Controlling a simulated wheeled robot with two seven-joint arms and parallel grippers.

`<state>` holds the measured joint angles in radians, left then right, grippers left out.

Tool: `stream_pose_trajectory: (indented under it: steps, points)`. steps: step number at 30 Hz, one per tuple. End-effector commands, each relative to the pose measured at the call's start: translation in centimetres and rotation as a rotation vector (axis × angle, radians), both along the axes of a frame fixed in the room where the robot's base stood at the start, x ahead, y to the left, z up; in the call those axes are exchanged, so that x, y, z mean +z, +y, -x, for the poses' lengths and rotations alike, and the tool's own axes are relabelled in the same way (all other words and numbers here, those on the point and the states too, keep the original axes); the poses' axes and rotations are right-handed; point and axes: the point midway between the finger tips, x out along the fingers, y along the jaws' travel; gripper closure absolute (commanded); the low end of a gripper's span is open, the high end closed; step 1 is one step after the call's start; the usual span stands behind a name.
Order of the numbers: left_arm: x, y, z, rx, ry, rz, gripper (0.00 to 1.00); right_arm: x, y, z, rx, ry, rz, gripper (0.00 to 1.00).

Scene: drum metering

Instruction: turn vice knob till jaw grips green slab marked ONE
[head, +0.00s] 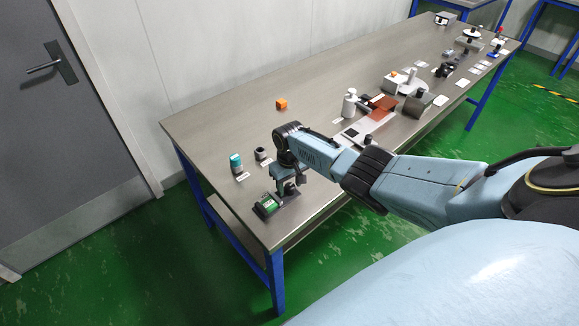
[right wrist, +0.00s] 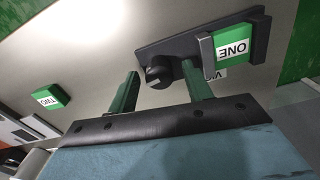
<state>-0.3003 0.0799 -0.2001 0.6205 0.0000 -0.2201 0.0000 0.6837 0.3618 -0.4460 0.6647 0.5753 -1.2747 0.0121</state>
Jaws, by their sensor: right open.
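The dark vice (right wrist: 180,43) lies at the near left end of the table. The green slab marked ONE (right wrist: 232,44) sits between its upright jaw plates; it also shows in the head view (head: 268,206). I cannot tell whether a gap remains between jaw and slab. The round black knob (right wrist: 157,76) is at the vice's end away from the slab. My right gripper (right wrist: 159,70) is open, with a finger on each side of the knob in the right wrist view; contact is not clear. In the head view my right gripper (head: 287,184) is over the vice. My left gripper is out of view.
A green slab marked TWO (right wrist: 50,97) lies apart from the vice. A teal-topped jar (head: 236,163) and a small dark cup (head: 260,154) stand close by. An orange cube (head: 281,104) is farther back. A white bottle (head: 349,103) stands beyond my right forearm.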

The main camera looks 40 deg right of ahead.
Motion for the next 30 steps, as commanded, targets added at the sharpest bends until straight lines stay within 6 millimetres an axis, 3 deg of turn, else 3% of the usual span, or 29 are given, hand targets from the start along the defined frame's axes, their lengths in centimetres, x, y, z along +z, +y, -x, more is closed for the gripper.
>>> stream_pose_trajectory:
  steps: [10,18,24,30]
  points:
    - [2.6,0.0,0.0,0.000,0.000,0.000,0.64,6.0,-0.1,0.0,0.001,-0.004,0.002,0.50]
    - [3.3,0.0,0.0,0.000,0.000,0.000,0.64,11.1,0.0,0.0,0.001,-0.002,0.000,0.50]
    - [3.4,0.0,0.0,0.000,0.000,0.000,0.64,12.9,0.0,0.0,-0.001,0.000,0.000,0.50]
    - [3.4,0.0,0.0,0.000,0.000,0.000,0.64,13.2,0.0,0.0,-0.001,0.000,0.000,0.50]
